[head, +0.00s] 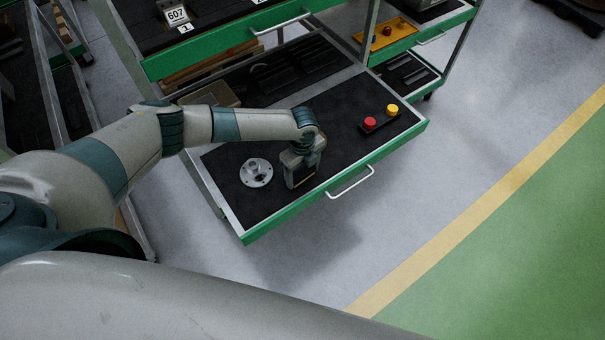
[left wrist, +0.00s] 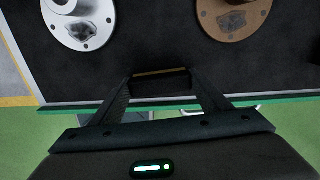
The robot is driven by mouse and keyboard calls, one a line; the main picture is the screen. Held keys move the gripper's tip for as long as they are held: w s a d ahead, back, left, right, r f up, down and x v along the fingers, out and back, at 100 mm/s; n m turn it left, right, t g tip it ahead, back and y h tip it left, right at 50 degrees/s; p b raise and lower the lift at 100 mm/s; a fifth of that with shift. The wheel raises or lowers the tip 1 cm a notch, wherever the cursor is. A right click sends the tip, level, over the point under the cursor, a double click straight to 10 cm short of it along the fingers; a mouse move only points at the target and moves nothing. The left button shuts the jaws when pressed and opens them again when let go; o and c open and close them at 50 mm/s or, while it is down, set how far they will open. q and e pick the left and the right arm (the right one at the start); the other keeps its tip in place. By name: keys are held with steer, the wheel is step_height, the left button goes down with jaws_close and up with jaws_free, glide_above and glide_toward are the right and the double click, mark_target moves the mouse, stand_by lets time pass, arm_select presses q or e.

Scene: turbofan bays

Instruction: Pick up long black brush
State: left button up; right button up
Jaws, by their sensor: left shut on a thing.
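My left gripper (head: 302,180) is low over the black-lined open green drawer (head: 335,150), right of a silver flange (head: 256,173). In the left wrist view, the fingers (left wrist: 163,92) are shut on a dark piece with a thin tan edge (left wrist: 161,73). It fits the long black brush, but most of it is hidden. The silver flange (left wrist: 84,22) shows at upper left there and a brown flange (left wrist: 240,18) at upper right. My right gripper is not in view.
A red button (head: 370,122) and a yellow button (head: 392,109) sit at the drawer's right end. The drawer handle (head: 350,183) sticks out in front. Above stand a yellow tray (head: 400,31) and a green-fronted shelf (head: 200,54). The floor in front is clear.

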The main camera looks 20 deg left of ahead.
arm_select(q)
steer(key=shift+r, duration=0.35)
step_height(320, 180, up, 2)
steer(key=shift+r+b, duration=0.1)
steer(key=shift+b, duration=0.65)
steer(key=d+r+b, duration=0.4)
steer(key=d+r, duration=0.3)
steer(key=d, duration=0.4)
steer(key=shift+s+d+r, duration=0.15)
steer(key=shift+s+d, duration=0.2)
steer(key=shift+s, duration=0.1)
